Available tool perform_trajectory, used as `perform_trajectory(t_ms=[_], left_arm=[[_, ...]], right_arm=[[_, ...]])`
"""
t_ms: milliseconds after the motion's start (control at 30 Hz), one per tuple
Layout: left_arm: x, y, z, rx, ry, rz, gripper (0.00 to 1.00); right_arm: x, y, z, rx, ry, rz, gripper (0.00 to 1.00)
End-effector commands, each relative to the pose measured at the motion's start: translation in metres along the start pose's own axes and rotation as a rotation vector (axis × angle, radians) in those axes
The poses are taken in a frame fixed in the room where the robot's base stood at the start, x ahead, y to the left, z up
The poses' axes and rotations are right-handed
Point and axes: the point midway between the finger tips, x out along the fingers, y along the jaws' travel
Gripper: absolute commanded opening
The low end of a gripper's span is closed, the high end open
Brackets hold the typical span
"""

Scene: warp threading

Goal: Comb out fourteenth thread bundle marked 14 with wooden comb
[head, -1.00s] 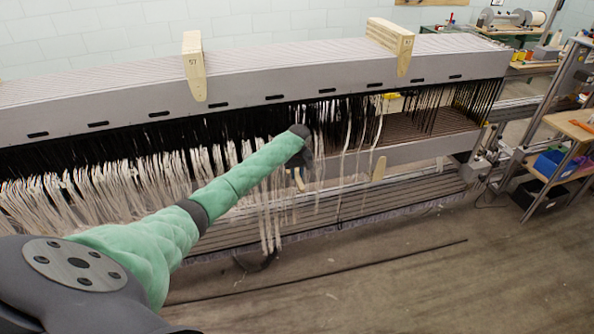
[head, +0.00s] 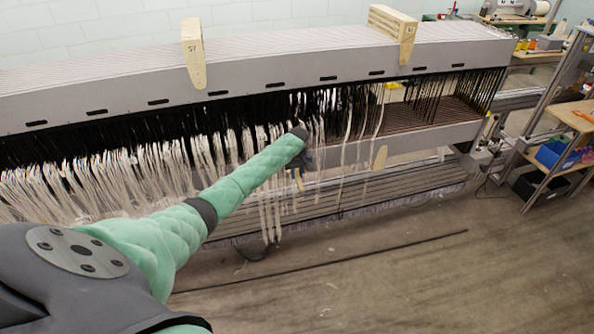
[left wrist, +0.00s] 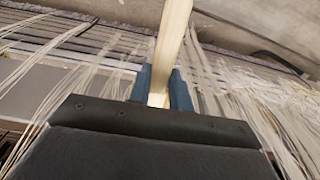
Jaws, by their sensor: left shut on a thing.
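The wooden comb (left wrist: 172,40) is a pale flat strip between the two blue fingers of my left gripper (left wrist: 163,88), which is shut on it. In the head view my left gripper (head: 300,163) is beside the hanging pale threads, below the grey beam, and mostly hidden behind my wrist. A small piece of the comb (head: 299,182) shows below it. Pale thread bundles (head: 270,212) hang next to the gripper. In the left wrist view loose threads (left wrist: 268,105) spread on both sides of the comb. No number 14 is readable. My right gripper is not in view.
The long grey beam (head: 300,58) with black heddles spans the frame, with wooden blocks (head: 193,55) on it. Another wooden piece (head: 380,157) stands by the lower rail. A cart with a blue bin (head: 556,154) is at right. The front floor is mostly clear.

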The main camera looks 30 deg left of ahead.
Motion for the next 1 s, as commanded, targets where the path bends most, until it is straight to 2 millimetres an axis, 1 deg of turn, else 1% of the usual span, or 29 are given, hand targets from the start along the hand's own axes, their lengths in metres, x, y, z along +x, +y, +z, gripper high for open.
perform_trajectory(t_ms=[33,100,267,600,833,1000], left_arm=[[0.005,0.0,0.0,-0.001,0.001,0.001,0.0],[0.009,0.0,0.0,-0.001,0.001,0.001,0.0],[0.013,0.0,0.001,-0.001,0.001,0.0,0.0],[0.041,0.001,0.005,-0.001,-0.001,0.001,0.0],[0.048,0.001,0.005,0.0,0.0,0.001,0.0],[0.062,0.001,0.005,-0.001,0.0,0.0,0.0]], right_arm=[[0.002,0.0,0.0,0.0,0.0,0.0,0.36],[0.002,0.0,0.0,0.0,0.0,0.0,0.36],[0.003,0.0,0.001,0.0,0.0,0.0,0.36],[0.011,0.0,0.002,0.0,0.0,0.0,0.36],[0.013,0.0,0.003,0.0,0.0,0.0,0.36],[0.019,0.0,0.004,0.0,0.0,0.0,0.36]])
